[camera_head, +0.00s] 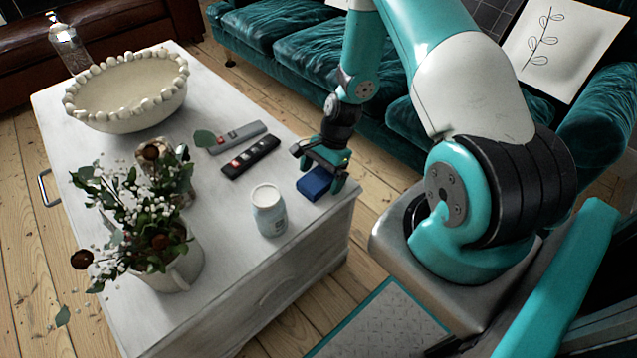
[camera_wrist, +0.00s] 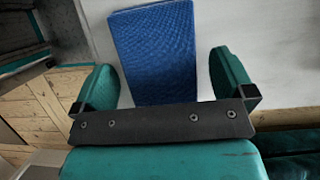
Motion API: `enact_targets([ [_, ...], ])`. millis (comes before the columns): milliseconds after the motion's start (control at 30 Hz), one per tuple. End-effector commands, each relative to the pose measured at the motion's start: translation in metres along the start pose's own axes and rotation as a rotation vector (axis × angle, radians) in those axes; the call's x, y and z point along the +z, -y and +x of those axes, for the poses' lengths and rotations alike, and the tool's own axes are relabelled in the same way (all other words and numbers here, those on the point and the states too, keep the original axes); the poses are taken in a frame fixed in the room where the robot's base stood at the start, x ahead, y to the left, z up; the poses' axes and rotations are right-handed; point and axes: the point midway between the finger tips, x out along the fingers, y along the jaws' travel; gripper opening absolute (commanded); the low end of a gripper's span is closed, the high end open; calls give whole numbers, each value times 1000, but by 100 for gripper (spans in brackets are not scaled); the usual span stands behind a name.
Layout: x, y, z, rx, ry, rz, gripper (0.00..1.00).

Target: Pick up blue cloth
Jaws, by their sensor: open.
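The blue cloth (camera_head: 314,183) is a small folded block near the right edge of the white table, by its front corner. My gripper (camera_head: 321,172) is just above and around it in the head view and partly covers it. In the wrist view the cloth (camera_wrist: 155,50) lies between the two open teal fingers of my gripper (camera_wrist: 167,80), with a gap visible on both sides. Its near end is hidden behind the dark gripper plate. I cannot tell how far the fingertips are above the table top.
The white table (camera_head: 235,290) holds a white jar (camera_head: 268,210) left of the cloth, a black remote (camera_head: 250,157), a grey remote (camera_head: 238,136), a flower vase (camera_head: 175,265) and a beaded bowl (camera_head: 125,95). A teal sofa (camera_head: 285,50) stands behind.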

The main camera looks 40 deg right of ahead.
Motion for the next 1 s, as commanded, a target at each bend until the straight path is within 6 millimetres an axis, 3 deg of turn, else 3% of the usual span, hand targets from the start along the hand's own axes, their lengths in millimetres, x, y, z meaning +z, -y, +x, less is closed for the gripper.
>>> enact_targets([
  [233, 0, 0, 3, -2, -1, 0, 98],
  [467, 0, 0, 3, -2, -1, 0, 47],
  [767, 0, 1, 1, -2, -1, 0, 46],
  [1000, 9, 1, -20, -5, -2, -1, 46],
])
